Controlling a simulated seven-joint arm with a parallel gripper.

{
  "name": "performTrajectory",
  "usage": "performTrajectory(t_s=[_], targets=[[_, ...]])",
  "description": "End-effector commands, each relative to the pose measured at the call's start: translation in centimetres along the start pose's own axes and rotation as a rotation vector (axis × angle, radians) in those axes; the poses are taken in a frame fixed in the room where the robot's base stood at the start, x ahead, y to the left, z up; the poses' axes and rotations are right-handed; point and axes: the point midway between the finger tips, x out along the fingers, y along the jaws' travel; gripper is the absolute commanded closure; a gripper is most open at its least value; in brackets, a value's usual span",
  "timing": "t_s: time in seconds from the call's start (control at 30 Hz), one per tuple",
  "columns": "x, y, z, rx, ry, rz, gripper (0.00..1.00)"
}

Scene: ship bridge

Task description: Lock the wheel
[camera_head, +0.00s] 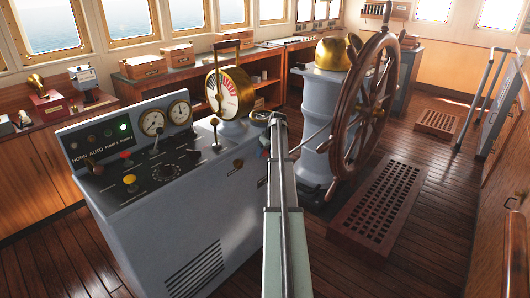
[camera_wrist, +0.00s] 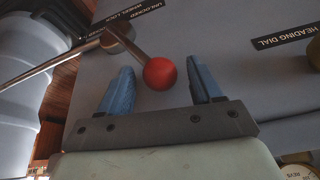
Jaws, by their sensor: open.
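The wheel lock lever is a metal arm with a red ball knob (camera_wrist: 160,73), on the grey console side in the wrist view. Its pivot (camera_wrist: 118,36) is by labels reading "WHEEL LOCK" and "UNLOCKED". My gripper (camera_wrist: 160,66) has two blue fingers, open on either side of the knob, with gaps visible on both sides; whether the knob is at fingertip depth is hard to tell. In the head view my arm reaches to the right side of the console (camera_head: 205,215) and hides most of the lever. The wooden ship's wheel (camera_head: 346,120) stands upright on its grey pedestal, right of my arm.
A thin metal rod (camera_wrist: 45,70) runs from near the lever pivot toward the pedestal. A "HEADING DIAL" label (camera_wrist: 283,40) and a brass knob are right in the wrist view. The engine telegraph (camera_head: 230,92) rises from the console. A floor grating (camera_head: 375,208) lies below the wheel.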

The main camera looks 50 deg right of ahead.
Motion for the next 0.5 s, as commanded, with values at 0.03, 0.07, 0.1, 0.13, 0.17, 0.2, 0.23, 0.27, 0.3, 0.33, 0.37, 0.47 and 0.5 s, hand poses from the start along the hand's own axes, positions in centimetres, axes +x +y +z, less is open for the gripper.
performTrajectory(t_s=[0.03,0.07,0.1,0.13,0.17,0.2,0.23,0.27,0.3,0.33,0.37,0.47,0.5], targets=[[0.06,0.0,-0.01,0.0,0.0,0.0,0.35],[0.08,0.0,-0.01,0.0,0.0,0.0,0.35],[0.08,-0.01,-0.01,0.0,0.0,0.0,0.35],[0.08,-0.01,0.0,0.0,0.0,0.0,0.35],[0.07,-0.01,-0.01,0.0,0.0,0.0,0.35],[0.07,-0.01,-0.01,0.0,0.0,0.0,0.35],[0.07,-0.01,-0.01,0.0,0.0,0.0,0.35],[0.07,-0.01,-0.01,0.0,0.0,0.0,0.37],[0.06,-0.01,0.0,0.0,0.0,0.0,0.41],[0.06,-0.01,0.0,0.0,0.0,0.0,0.44],[0.06,-0.01,0.0,0.0,0.0,0.0,0.47],[0.06,-0.01,0.0,0.0,0.0,0.0,0.56],[0.06,-0.01,0.0,0.0,0.0,0.0,0.6]])
